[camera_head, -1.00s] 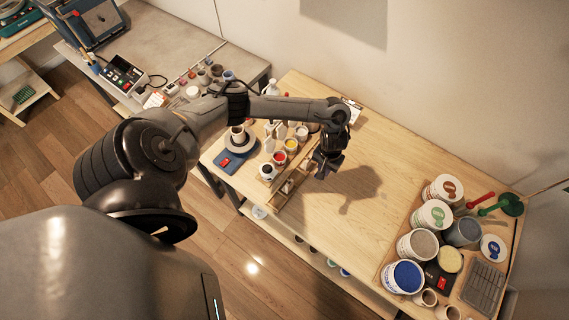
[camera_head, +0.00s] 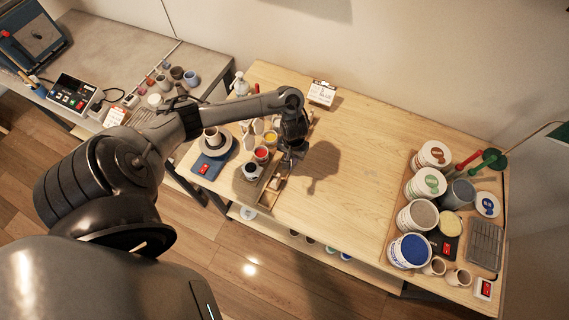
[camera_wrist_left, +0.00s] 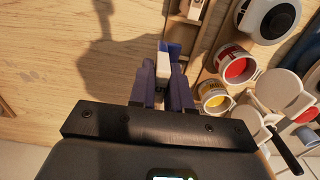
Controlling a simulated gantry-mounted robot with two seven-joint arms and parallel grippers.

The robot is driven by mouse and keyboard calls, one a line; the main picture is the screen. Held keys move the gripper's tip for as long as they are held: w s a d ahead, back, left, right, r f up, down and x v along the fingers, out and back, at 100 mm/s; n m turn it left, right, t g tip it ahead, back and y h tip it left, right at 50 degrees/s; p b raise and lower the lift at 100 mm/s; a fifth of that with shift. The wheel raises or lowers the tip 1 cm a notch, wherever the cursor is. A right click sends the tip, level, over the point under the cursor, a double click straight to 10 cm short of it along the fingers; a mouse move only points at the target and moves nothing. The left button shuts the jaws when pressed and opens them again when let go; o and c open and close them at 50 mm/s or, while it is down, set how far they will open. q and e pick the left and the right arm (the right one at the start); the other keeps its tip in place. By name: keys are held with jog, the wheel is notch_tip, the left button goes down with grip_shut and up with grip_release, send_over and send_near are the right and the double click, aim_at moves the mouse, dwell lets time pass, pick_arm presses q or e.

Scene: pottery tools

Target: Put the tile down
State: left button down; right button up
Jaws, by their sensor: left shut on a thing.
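My left gripper (camera_head: 288,160) is over the table beside the wooden rack (camera_head: 270,188). In the left wrist view its blue fingers (camera_wrist_left: 164,72) are shut on a thin pale piece, the tile (camera_wrist_left: 163,60), seen nearly edge-on. The tile is too small to make out in the head view. The rack also shows in the left wrist view (camera_wrist_left: 184,40), just right of the fingertips, with a pale piece in it. I cannot tell whether the held tile touches the table. My right gripper is not in view.
Cups of red (camera_head: 261,154) and yellow (camera_head: 270,138) glaze stand close to the rack. A tray of tubs (camera_head: 417,215) is at the right. The table's middle (camera_head: 350,170) is clear.

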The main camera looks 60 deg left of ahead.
pick_arm(q)
jog(key=f, duration=0.1)
jog(key=s+a+f, duration=0.1)
jog(key=f, duration=0.1)
jog(key=s+f+b, duration=0.1)
jog(key=f, duration=0.1)
jog(key=shift+s+a, duration=0.15)
jog(key=shift+a, duration=0.1)
jog(key=shift+f, duration=0.3)
jog(key=shift+f, duration=0.15)
jog(key=c, duration=1.1)
grip_release()
